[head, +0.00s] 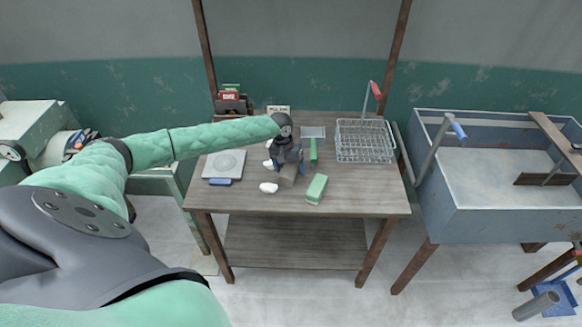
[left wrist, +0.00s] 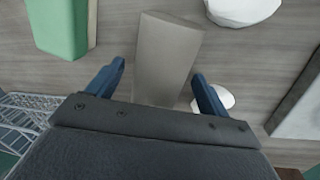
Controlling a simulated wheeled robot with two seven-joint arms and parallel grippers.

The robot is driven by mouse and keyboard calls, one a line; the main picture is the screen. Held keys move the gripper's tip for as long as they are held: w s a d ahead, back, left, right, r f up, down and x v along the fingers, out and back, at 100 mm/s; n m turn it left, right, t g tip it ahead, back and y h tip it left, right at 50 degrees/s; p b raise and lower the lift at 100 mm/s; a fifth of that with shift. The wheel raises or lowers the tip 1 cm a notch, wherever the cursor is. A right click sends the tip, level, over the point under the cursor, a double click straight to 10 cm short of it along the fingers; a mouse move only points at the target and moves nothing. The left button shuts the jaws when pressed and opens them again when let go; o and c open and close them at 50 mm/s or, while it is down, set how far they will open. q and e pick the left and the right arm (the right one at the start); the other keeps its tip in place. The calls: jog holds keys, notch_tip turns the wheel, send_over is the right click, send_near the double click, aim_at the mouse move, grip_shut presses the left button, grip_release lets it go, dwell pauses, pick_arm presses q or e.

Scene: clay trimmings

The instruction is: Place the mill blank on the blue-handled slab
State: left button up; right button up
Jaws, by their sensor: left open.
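A grey-brown block (head: 287,176), which I take as the mill blank, lies on the wooden table under my left gripper (head: 289,156). In the left wrist view the block (left wrist: 165,50) lies lengthwise between the blue fingertips of my left gripper (left wrist: 160,74). The fingers are open, one on each side; whether they touch it I cannot tell. The blue-handled slab (head: 225,163) is a pale flat plate left of the block, its blue handle toward the front. Part of it shows at the right edge of the left wrist view (left wrist: 303,108). My right gripper is not in view.
White lumps (head: 268,187) lie between block and slab. A green block (head: 316,188) lies right of the block, and a narrower green piece (head: 313,152) behind. A wire basket (head: 364,142) stands at the table's back right. The front right of the table (head: 370,190) is clear.

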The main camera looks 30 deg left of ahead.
pick_arm(q)
jog(key=c, duration=1.6)
jog(key=shift+r, duration=0.2)
